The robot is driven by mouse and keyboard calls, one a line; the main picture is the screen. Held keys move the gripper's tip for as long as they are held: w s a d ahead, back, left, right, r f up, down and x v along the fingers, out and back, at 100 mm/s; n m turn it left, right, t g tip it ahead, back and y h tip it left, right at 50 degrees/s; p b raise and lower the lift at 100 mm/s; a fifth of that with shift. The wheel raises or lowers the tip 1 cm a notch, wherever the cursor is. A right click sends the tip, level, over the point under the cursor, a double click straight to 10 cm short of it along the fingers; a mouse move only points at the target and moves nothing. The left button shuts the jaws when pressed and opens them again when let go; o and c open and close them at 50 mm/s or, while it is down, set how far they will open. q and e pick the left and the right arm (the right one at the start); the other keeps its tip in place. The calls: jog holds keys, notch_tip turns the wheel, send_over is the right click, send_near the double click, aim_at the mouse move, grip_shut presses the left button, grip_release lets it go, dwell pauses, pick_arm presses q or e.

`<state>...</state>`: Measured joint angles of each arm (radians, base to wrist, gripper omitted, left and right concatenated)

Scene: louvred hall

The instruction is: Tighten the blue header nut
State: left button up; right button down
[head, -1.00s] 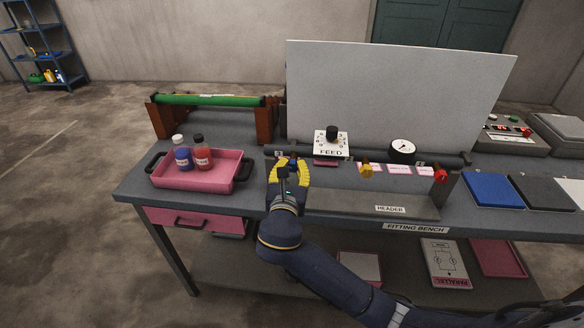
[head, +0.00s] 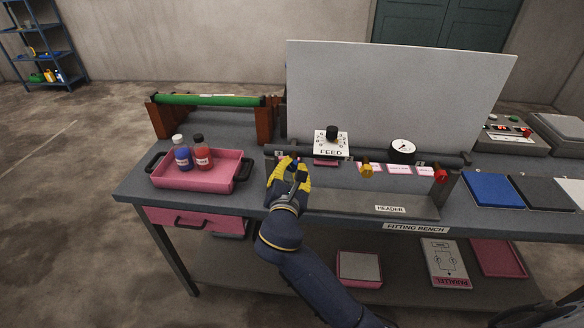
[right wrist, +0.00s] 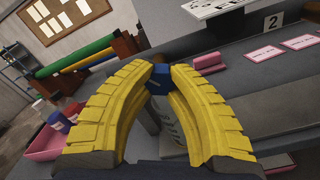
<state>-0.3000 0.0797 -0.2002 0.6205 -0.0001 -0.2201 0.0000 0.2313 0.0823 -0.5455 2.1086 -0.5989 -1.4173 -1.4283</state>
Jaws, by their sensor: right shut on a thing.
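The blue header nut (right wrist: 160,82) shows between the yellow fingertips in the right wrist view; a small blue bit of it shows in the head view. My right gripper (head: 290,164) is shut on it at the left end of the header (head: 335,197), with the fingers hiding most of it in the head view. A yellow nut (head: 366,170) and a red nut (head: 440,175) sit farther right along the header's pipe. My left gripper is not in view.
A FEED dial (head: 331,140) and a round gauge (head: 402,149) stand behind the header, before a large grey panel (head: 395,95). A pink tray (head: 225,180) with two bottles lies left of my gripper. Blue and dark mats (head: 490,190) lie at the right.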

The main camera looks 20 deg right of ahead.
jog(key=m, duration=0.7)
dwell(0.6)
jog(key=c, duration=1.1)
grip_release()
